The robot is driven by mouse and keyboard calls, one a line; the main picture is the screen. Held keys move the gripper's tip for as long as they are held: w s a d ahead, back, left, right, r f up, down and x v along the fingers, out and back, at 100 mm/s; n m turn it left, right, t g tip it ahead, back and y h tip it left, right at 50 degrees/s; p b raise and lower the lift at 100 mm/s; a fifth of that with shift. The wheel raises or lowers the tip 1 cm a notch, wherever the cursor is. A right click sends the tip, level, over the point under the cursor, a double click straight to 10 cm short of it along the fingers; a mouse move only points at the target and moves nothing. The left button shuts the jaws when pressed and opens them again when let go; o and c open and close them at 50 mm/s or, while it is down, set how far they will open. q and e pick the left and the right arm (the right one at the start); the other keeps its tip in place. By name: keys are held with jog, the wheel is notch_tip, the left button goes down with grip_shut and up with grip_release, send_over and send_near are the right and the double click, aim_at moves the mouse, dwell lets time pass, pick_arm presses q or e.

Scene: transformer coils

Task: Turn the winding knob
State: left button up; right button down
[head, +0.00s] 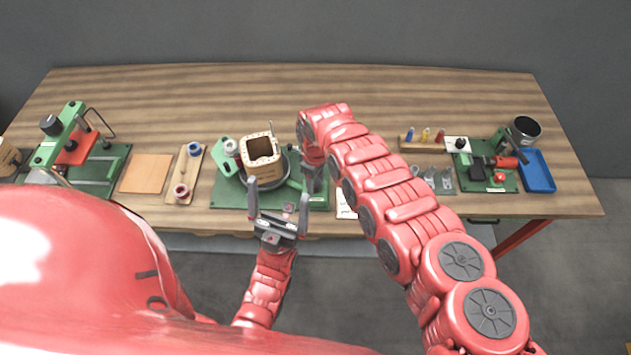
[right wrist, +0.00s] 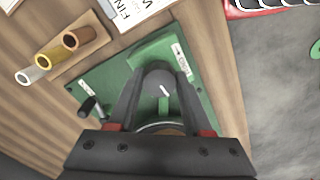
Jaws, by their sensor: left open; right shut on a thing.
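The winding knob (right wrist: 160,78) is a grey dome with a white line, on a green base (right wrist: 128,73) in the right wrist view. My right gripper (right wrist: 158,92) is shut on it, one finger on each side. In the head view my right gripper (head: 314,182) is at the right end of the green winding base (head: 232,202) and hides the knob. A square wooden coil former (head: 262,147) stands on a round dark plate there. My left gripper (head: 278,200) is open and empty at the near edge of this base.
A black crank handle (right wrist: 90,106) stands beside the knob. A wooden holder carries several tubes (right wrist: 52,54). A wooden board with spools (head: 190,172) and a green press (head: 72,140) are left. A blue tray (head: 538,172) is far right. The table's back is clear.

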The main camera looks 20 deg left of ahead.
jog(key=m, duration=0.3)
jog(key=shift+m, duration=0.4)
jog(key=m, duration=0.3)
jog(key=shift+m, duration=0.3)
jog(key=m+b, duration=0.1)
jog(key=m, duration=0.1)
jog(key=shift+s+f+m, duration=0.1)
jog(key=shift+f+m, duration=0.05)
jog(key=shift+m, duration=0.15)
jog(key=m+b, duration=0.2)
jog(key=shift+a+f+m, duration=0.1)
jog(key=shift+m, duration=0.3)
jog(key=m+b, duration=0.2)
jog(key=b, duration=0.1)
jog(key=shift+r+m+b, duration=0.2)
jog(key=shift+m+b, duration=0.75)
jog(key=shift+m, duration=0.15)
